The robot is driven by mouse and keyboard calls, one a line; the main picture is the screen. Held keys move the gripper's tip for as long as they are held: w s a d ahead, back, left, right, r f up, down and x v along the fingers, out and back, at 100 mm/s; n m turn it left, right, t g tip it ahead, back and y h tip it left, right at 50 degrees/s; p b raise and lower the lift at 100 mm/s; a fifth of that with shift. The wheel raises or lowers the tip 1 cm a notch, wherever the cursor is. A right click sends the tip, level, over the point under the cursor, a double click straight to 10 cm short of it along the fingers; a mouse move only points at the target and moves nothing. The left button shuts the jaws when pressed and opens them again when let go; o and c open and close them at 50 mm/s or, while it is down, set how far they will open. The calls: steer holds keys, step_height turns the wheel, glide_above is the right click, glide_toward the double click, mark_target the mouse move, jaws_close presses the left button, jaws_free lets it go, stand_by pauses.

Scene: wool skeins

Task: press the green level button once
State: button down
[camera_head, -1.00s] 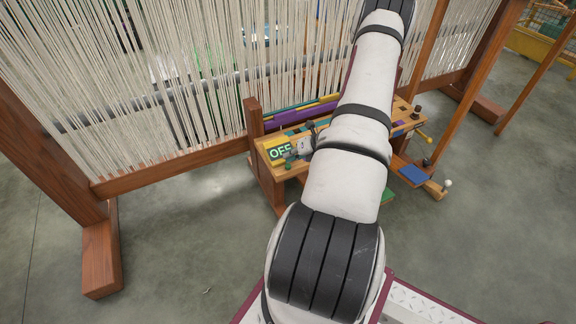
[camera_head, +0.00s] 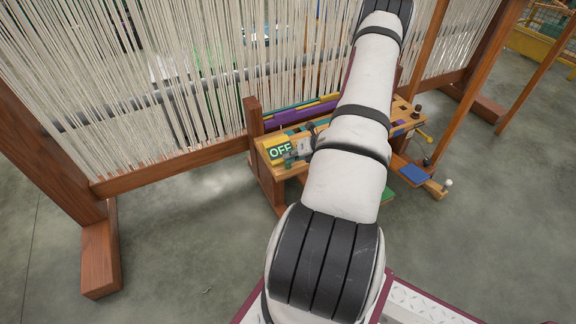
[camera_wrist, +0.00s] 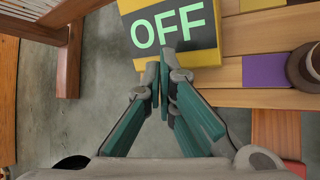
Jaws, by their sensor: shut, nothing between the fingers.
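The bench has a yellow-framed dark panel (camera_head: 280,152) reading "OFF" in green letters. The same panel (camera_wrist: 190,48) fills the top of the wrist view. My gripper (camera_wrist: 157,76) is shut and empty, its fingertips at the lower edge of the panel. In the head view my gripper (camera_head: 291,160) is small and partly behind my own arm, just below the lettering. I cannot make out the green button clearly in either current view; the fingers cover the spot below the panel. Whether the fingertips touch anything cannot be told.
The wooden bench (camera_head: 268,172) carries other coloured parts and knobs. A purple patch (camera_wrist: 264,70) and a brown round knob (camera_wrist: 305,66) lie right of the panel. A loom frame with hanging pale yarn (camera_head: 190,80) stands behind. Grey floor (camera_head: 190,240) is open at front left.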

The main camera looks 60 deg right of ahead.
steer(key=shift+f+b, duration=0.35)
steer(key=shift+f, duration=0.15)
stand_by(0.7)
steer(key=shift+r, duration=0.1)
steer(key=shift+r+p, duration=0.7)
steer(key=shift+r, duration=0.15)
steer(key=shift+r+p, duration=1.9)
steer(key=shift+r, duration=0.65)
